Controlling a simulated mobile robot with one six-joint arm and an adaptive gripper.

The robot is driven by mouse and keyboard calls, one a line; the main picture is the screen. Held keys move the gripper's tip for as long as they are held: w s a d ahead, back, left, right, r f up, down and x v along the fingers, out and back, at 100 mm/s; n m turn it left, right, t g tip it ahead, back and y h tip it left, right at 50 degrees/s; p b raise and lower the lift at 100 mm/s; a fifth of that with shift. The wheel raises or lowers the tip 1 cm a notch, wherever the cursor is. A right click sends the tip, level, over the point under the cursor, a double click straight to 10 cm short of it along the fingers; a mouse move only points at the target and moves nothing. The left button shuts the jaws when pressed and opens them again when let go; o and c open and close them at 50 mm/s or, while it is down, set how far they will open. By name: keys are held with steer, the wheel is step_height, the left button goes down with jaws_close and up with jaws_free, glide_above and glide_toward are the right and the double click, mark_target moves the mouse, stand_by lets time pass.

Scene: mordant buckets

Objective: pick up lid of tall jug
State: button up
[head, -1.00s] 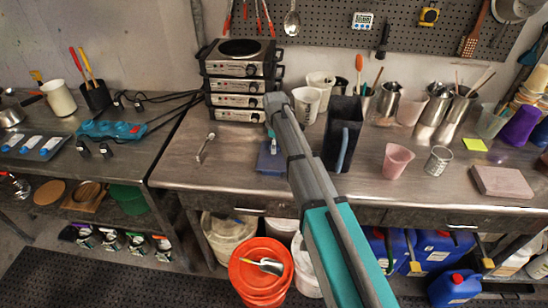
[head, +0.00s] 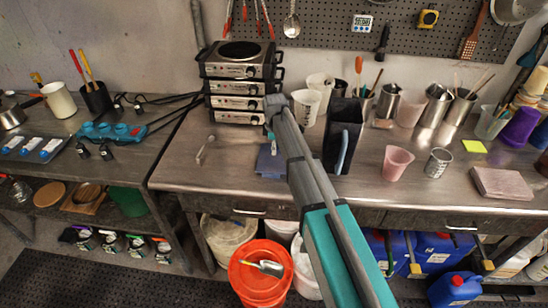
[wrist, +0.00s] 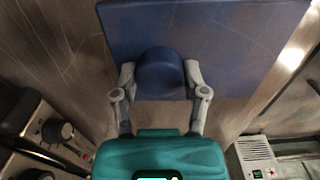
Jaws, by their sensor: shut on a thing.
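The lid is a flat, square blue plate (wrist: 225,30) with a round knob (wrist: 160,70), seen close up in the wrist view. My gripper (wrist: 160,82) has one finger on each side of the knob and is shut on it. In the head view the lid (head: 270,162) is at the worktop, left of the tall jug, under the end of my arm. I cannot tell whether it touches the worktop. The tall jug (head: 343,135) is dark, with a blue-grey handle, and stands upright just right of my arm.
Stacked hot plates (head: 238,85) stand behind and left of the lid. White cups (head: 305,105) stand behind my arm. A pink cup (head: 396,162) and a metal cup (head: 438,162) are right of the jug. The worktop left of the lid holds only a small metal tool (head: 205,148).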

mark_target(278, 162)
steer(key=shift+r, duration=0.15)
step_height(278, 162, up, 3)
steer(key=p, duration=0.3)
steer(key=s+d+r+p, duration=0.3)
steer(key=s+r+p, duration=0.6)
steer(key=s, duration=0.4)
steer(key=shift+s+d+r+p, duration=0.25)
steer(key=shift+s+r+p, duration=0.1)
steer(key=shift+p, duration=0.15)
steer(key=shift+w+f, duration=0.1)
step_height(278, 162, down, 2)
steer(key=b, duration=0.2)
steer(key=shift+f+b, duration=0.2)
steer(key=shift+b, duration=0.1)
steer(key=shift+a, duration=0.1)
stand_by(0.5)
